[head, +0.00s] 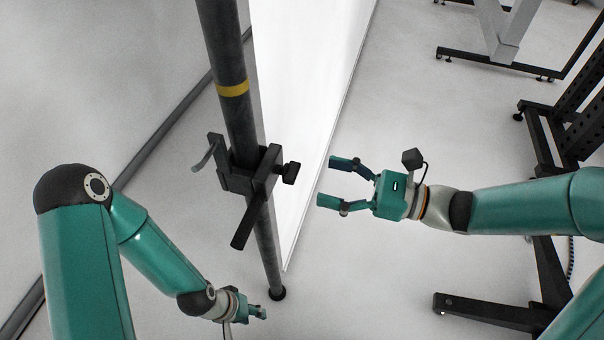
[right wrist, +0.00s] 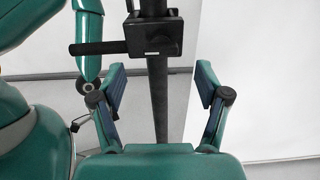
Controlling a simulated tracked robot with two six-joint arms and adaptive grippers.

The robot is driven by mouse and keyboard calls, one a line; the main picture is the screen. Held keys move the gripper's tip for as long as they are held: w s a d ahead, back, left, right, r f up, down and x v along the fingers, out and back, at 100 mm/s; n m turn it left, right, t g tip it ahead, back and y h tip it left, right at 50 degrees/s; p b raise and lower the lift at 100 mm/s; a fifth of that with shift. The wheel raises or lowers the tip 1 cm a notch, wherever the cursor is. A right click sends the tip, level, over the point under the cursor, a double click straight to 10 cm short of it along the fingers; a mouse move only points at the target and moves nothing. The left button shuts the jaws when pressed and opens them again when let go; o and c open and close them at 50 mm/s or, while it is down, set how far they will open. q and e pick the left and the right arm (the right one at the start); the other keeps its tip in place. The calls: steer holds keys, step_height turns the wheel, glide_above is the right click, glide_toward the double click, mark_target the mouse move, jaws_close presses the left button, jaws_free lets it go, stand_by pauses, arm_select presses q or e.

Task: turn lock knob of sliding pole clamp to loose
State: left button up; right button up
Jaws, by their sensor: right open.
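The dark sliding pole clamp (head: 238,180) sits around the upright dark pole (head: 268,245), below a yellow band (head: 233,89). Its black lock knob (head: 291,172) sticks out on the right side, towards my right gripper. A dark bar (head: 243,228) slants down from the clamp. My right gripper (head: 337,182) is open and empty, right of the knob and apart from it. In the right wrist view the clamp (right wrist: 150,40) is at the top, above the open fingers (right wrist: 160,86). My left gripper (head: 260,313) is low beside the pole's foot; its finger opening is unclear.
A grey hook-like lever (head: 204,157) sticks out left of the clamp. A bright white panel (head: 305,70) stands behind the pole. Black frame legs (head: 485,312) and racks stand at the right.

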mark_target(298, 173)
steer(key=x, duration=0.6)
steer(key=shift+a+b, duration=0.2)
steer(key=shift+b, duration=0.15)
